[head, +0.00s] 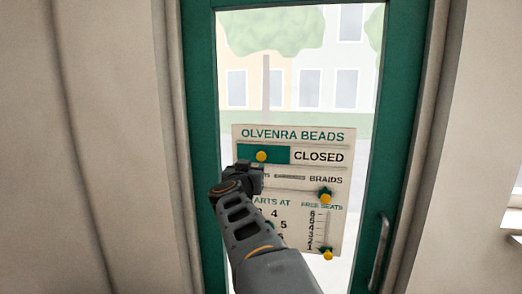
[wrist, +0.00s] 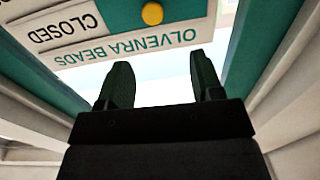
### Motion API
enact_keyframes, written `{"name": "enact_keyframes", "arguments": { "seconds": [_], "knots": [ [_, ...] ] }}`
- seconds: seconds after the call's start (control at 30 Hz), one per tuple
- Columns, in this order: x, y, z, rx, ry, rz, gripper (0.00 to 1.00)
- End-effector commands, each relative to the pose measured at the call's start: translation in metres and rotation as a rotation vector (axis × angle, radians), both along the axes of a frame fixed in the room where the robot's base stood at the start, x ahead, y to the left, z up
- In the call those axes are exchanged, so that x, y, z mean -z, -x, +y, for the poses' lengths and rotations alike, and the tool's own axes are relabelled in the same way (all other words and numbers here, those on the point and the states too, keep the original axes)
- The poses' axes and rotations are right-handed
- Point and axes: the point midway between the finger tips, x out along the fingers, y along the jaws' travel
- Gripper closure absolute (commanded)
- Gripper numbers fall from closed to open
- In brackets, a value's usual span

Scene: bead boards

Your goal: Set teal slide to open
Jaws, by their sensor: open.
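The teal slide (head: 280,156) is a flat teal plate with a round yellow knob (head: 261,156) in the sign's top row. It sits at the left of the row, and the word CLOSED shows uncovered on its right. In the wrist view the sign is upside down, with the teal slide (wrist: 116,12) and its knob (wrist: 152,14) at the top edge. My gripper (head: 243,172) is just below and left of the knob in the head view. In the wrist view its two fingers (wrist: 160,65) are apart with nothing between them, and the knob lies beyond their tips.
The sign board (head: 335,240) hangs on a glass door with a teal frame (head: 201,100). A door handle (head: 380,250) is at right.

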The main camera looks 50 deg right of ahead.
Motion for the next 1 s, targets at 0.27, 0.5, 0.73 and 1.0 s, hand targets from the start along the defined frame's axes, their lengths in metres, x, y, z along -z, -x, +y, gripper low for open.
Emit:
{"name": "enact_keyframes", "arguments": {
  "seconds": [0.27,0.5,0.73,1.0],
  "knots": [
    [-0.001,-0.016,-0.042,0.041,-0.002,0.005,0.4],
    [-0.001,-0.041,-0.081,0.037,-0.001,0.003,0.4],
    [-0.002,-0.058,-0.107,0.036,-0.002,0.002,0.4],
    [-0.002,-0.066,-0.12,0.035,-0.001,0.002,0.4]
  ]
}}
